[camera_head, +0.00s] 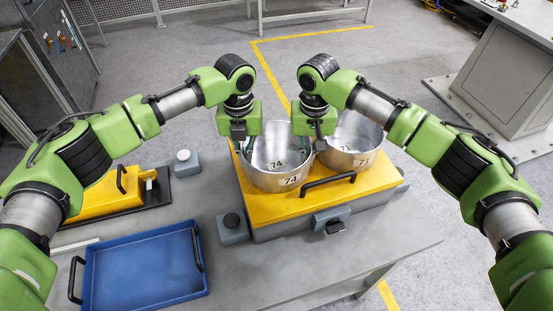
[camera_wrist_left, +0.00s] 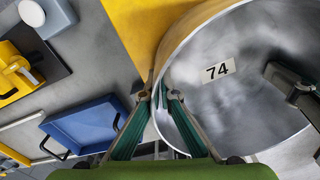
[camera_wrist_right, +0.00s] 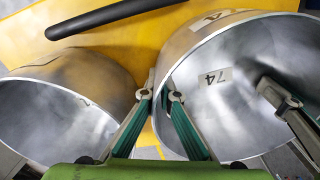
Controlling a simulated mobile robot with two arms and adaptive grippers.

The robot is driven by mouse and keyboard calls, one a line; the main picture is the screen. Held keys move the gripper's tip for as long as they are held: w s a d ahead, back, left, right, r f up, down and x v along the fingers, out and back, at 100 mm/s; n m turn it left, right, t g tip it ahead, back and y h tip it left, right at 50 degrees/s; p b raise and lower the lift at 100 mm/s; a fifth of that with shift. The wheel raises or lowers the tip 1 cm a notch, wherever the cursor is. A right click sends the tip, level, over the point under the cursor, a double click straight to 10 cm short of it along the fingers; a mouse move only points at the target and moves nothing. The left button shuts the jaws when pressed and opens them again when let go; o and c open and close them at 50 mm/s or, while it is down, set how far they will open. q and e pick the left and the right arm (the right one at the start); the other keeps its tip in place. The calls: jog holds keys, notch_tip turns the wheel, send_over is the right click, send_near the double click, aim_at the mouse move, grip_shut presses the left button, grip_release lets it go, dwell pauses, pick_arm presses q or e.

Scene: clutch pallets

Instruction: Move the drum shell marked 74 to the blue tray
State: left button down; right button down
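The drum shell marked 74 (camera_head: 272,178) is an open metal bowl standing on the yellow pallet (camera_head: 262,210); its label also shows in the left wrist view (camera_wrist_left: 219,70) and right wrist view (camera_wrist_right: 213,78). My left gripper (camera_head: 243,148) is at its left rim, with one finger outside the wall and one inside. My right gripper (camera_head: 318,146) straddles its right rim, beside the second shell.
A second shell (camera_head: 352,140) stands close on the right, its label partly hidden. A black handle (camera_head: 328,183) rises at the pallet's front. Grey table is clear at front right.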

pick_arm(q)
jog(key=shift+w+r, duration=0.1)
jog(key=shift+r, duration=0.1)
pick_arm(e)
jog(key=shift+w+r, duration=0.1)
jog(key=shift+r, duration=0.1)
